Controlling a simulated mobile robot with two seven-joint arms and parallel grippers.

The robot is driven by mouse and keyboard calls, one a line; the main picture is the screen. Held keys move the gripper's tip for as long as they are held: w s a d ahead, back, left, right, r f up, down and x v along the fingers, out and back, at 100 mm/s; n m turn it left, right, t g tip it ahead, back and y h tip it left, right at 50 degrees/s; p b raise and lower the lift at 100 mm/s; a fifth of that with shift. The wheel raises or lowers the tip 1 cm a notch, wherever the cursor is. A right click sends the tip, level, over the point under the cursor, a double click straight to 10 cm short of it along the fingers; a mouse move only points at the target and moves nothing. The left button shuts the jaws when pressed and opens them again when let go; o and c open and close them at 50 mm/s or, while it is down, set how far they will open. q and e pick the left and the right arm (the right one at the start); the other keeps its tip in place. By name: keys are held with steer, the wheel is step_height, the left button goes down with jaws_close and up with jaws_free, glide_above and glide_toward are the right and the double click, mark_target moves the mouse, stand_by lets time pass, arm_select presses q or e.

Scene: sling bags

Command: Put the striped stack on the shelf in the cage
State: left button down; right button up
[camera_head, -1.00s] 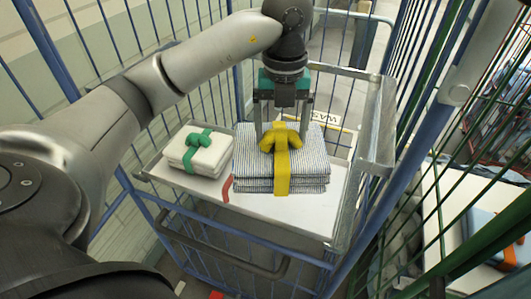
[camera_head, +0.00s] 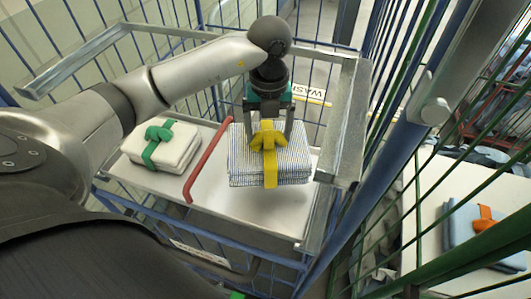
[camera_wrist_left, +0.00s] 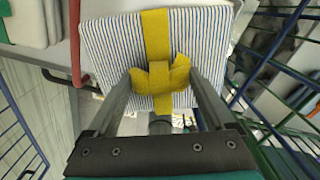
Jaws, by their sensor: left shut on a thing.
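The striped stack (camera_head: 240,166) is folded blue-and-white striped cloth tied with a yellow band and knot (camera_head: 268,140). My left gripper (camera_head: 268,133) points down from above and is shut on the yellow knot. The wrist view shows the two fingers on either side of the knot, with the striped top (camera_wrist_left: 105,45) level beneath. The stack is over the white shelf (camera_head: 222,205) in the blue wire cage (camera_head: 205,255), right of a red divider bar (camera_head: 207,160). I cannot tell whether its underside touches the shelf. My right gripper is out of view.
A white stack with a green band (camera_head: 180,155) lies on the shelf left of the red bar. Metal rails (camera_head: 342,125) and blue cage wires border the shelf. Beyond green wires at right, a blue stack with an orange band (camera_head: 475,235) lies on a white surface.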

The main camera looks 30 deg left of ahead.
arm_select(q)
step_height(320, 180, down, 10)
steer(key=shift+w+r, duration=0.1)
steer(key=shift+r, duration=0.05)
stand_by(0.3)
jaws_free()
step_height(320, 180, up, 12)
steer(key=shift+r, duration=0.1)
stand_by(0.5)
